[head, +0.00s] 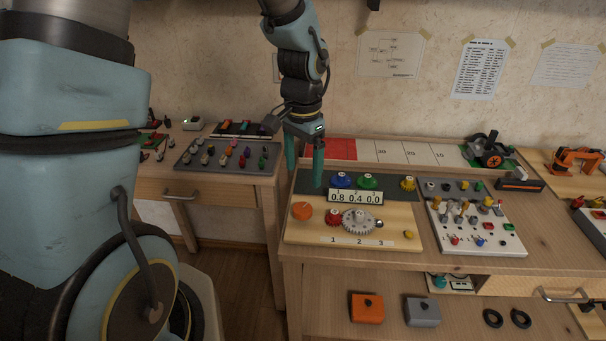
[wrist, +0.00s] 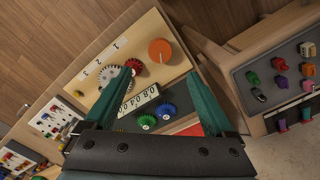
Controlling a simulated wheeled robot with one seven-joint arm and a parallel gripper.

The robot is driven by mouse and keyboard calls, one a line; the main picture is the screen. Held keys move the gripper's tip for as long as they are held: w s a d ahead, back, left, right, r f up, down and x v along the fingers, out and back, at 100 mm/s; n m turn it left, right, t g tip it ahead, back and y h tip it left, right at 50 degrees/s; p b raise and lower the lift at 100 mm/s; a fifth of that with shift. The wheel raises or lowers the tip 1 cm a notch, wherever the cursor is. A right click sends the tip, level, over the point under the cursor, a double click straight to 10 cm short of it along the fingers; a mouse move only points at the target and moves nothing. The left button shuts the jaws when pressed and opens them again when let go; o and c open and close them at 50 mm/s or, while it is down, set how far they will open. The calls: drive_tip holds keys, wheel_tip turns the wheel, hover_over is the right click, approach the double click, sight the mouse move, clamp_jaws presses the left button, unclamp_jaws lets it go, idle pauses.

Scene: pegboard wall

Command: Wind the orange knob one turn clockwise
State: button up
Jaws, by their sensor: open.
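The orange knob (head: 302,211) is a round disc at the left of the wooden board (head: 300,235) on the bench; a thin pale mark shows on it. It also shows in the wrist view (wrist: 160,51), beyond the fingertips and between their directions. My gripper (head: 305,178) is open and empty, pointing down above the board's back left, higher than the knob and apart from it. Its two teal fingers show in the wrist view (wrist: 162,82). Beside the knob sit a red gear (head: 333,217) and a grey gear (head: 359,221). A counter (head: 355,197) behind reads 080400.
A switch panel (head: 490,240) lies to the right. A grey panel with several small knobs (head: 228,158) is on the left bench, across a gap.

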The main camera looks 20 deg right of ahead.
sight(304, 208)
wheel_tip(304, 208, down, 11)
drive_tip(key=n+b, duration=0.3)
drive_tip(key=n, duration=2.4)
drive_tip(key=shift+s+d+b, duration=0.1)
drive_tip(key=shift+b, duration=0.3)
drive_tip(key=shift+r, duration=0.1)
drive_tip(key=c, duration=1.4)
